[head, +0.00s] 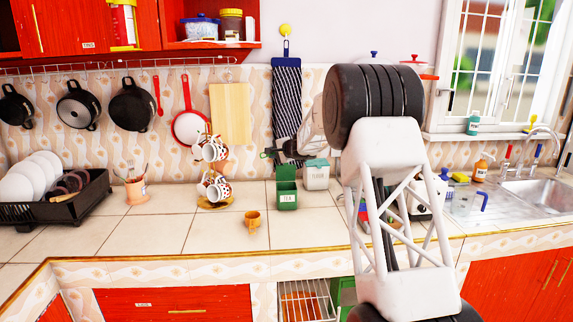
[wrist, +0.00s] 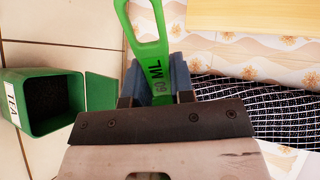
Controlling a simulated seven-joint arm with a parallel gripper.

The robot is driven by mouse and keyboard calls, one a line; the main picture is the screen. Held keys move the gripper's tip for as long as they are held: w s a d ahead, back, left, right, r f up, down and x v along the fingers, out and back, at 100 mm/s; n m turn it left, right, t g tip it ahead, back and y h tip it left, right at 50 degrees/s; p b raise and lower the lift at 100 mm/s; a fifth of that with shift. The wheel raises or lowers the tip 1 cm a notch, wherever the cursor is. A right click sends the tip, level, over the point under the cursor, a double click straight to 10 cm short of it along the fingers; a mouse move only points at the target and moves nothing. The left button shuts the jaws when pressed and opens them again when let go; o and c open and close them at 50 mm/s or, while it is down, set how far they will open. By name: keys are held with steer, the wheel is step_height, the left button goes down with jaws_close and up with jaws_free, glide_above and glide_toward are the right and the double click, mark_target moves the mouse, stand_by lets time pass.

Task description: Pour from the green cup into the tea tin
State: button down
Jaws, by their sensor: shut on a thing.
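My gripper (wrist: 156,82) is shut on the green cup's handle (wrist: 149,32), which is marked 60 ML and has a slot. The cup's bowl is not visible in the wrist view, so its tilt and contents cannot be told. In the head view my gripper (head: 272,152) is above and slightly left of the tea tin, with only a small bit of green showing. The tea tin (head: 287,197) is a green box labelled TEA, upright on the counter with its lid raised. In the wrist view the tin (wrist: 62,86) is at the left, open, with dark contents.
A white tin (head: 317,177) stands just right of the tea tin. A small orange cup (head: 252,220) stands in front at left. A mug tree (head: 215,180) is further left. A striped cloth (head: 286,100) hangs behind. The counter at front left is clear.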

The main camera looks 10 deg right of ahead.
steer(key=shift+w+a+f+g+h, duration=0.15)
steer(key=shift+w+f+g+h, duration=0.05)
steer(key=shift+g+h, duration=0.65)
steer(key=shift+w+a+f+g+h, duration=0.15)
steer(key=shift+g+h, duration=0.6)
steer(key=shift+g, duration=0.2)
steer(key=shift+w+a+f+g+h, duration=0.2)
steer(key=shift+w+a+g+h, duration=0.1)
steer(key=shift+g+h, duration=0.35)
steer(key=w+a+f+g+h, duration=0.1)
steer(key=w+a+g+h, duration=0.3)
steer(key=g, duration=0.1)
steer(key=shift+w+f+h, duration=0.3)
steer(key=shift+w+h, duration=0.05)
stand_by(0.7)
steer(key=shift+w+a+g, duration=0.1)
steer(key=shift+a+g, duration=0.05)
steer(key=shift+g, duration=0.1)
steer(key=shift+a, duration=0.1)
stand_by(1.2)
